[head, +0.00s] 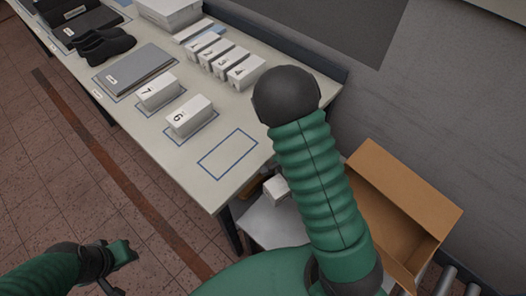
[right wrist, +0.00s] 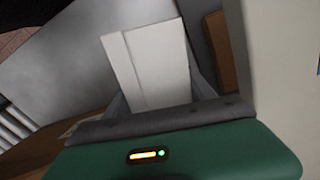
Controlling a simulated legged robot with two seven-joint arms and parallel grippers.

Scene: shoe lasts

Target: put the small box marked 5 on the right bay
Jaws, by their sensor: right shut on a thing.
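A small white box (right wrist: 150,65) is between the fingers of my right gripper (right wrist: 160,88) in the right wrist view; no number shows on its visible face. In the head view, a white box (head: 275,188) shows beside my right arm, below the table's edge; the right fingers are hidden there. The white table (head: 190,180) has an empty blue-outlined bay (head: 228,154) at its near end, right of the boxes marked 6 (head: 190,116) and 7 (head: 158,92). My left gripper (head: 121,256) is low at the left, away from the table; its jaw gap is unclear.
Several numbered white boxes (head: 222,61) stand in a row at the table's back. A grey folder-like slab (head: 135,68) and black shoe-like forms (head: 105,46) lie farther left. An open cardboard carton (head: 410,190) stands right of my right arm, near a grey surface (head: 262,222) and rollers (head: 455,282).

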